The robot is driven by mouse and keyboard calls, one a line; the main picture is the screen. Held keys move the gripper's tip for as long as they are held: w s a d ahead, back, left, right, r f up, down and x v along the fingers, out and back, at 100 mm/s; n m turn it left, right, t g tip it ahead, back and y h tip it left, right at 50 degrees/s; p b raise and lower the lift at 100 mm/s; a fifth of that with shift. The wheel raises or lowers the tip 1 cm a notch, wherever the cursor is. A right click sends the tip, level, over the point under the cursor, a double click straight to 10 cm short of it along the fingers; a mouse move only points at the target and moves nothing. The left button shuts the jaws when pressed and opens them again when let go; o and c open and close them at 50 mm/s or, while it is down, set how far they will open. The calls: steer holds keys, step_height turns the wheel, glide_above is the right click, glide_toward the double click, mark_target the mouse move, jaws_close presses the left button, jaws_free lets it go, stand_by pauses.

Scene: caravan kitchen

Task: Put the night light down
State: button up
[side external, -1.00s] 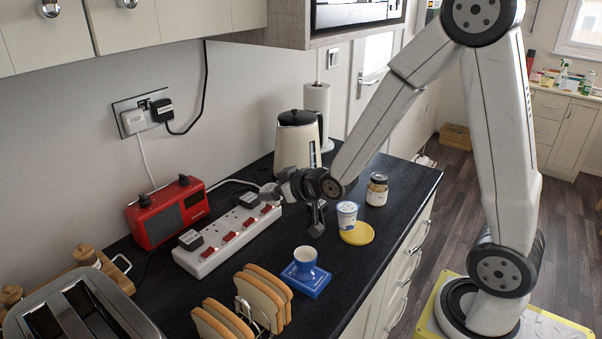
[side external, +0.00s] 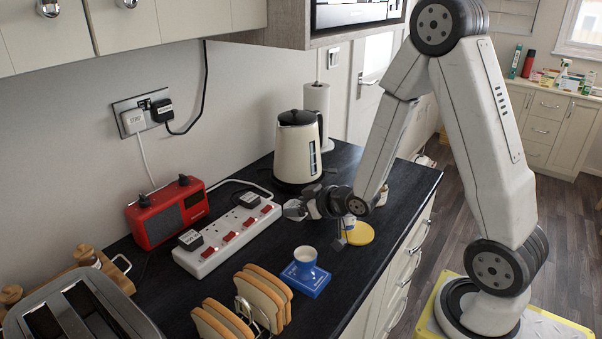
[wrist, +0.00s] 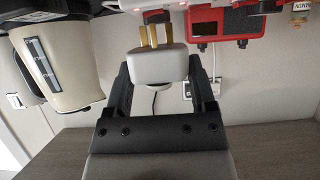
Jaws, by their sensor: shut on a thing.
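The night light is a white plug-in block with brass pins (wrist: 158,68), held between the two fingers of my gripper (wrist: 160,80) in the wrist view. Its pins point away from the gripper. In the side view it is a small pale shape (side external: 293,210) at the end of my gripper (side external: 305,207), over the dark worktop (side external: 270,245) just right of the power strip. My gripper is shut on it. I cannot tell its exact height above the worktop.
The white power strip (side external: 222,243) with red switches lies to the left, the cream kettle (side external: 296,150) behind. A blue stand with a cup (side external: 306,280) and toast rack (side external: 262,300) are in front. A yellow disc (side external: 360,235) is right; my arm partly hides the pot on it.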

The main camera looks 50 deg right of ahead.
steer(key=shift+s+f, duration=0.85)
steer(key=shift+f, duration=0.1)
steer(key=shift+d, duration=0.1)
steer(key=d+r+m+h, duration=0.1)
steer(key=d, duration=0.2)
steer(key=w+d+r+m+h, duration=0.1)
steer(key=d+m+h, duration=0.1)
steer(key=d, duration=0.2)
steer(key=w+d+r+m+h, duration=0.1)
steer(key=d+h, duration=0.1)
steer(key=d, duration=0.1)
steer(key=shift+w+d+r+m+g, duration=0.25)
steer(key=shift+d+r+m+g, duration=0.05)
steer(key=shift+d+m+g, duration=0.1)
steer(key=s+d+r+m+g+h, duration=0.2)
steer(key=d+m+g, duration=0.1)
steer(key=d, duration=0.3)
steer(key=s+d+r+m+g+h, duration=0.2)
steer(key=s+d+m+h, duration=0.15)
steer(key=d, duration=0.25)
steer(key=s+d+r+m+g+h, duration=0.1)
steer(key=d+r+m+g, duration=0.2)
steer(key=d, duration=0.4)
steer(key=s+d+m+g, duration=0.6)
steer(key=s+m+g, duration=0.2)
steer(key=s, duration=0.1)
steer(key=shift+s, duration=0.2)
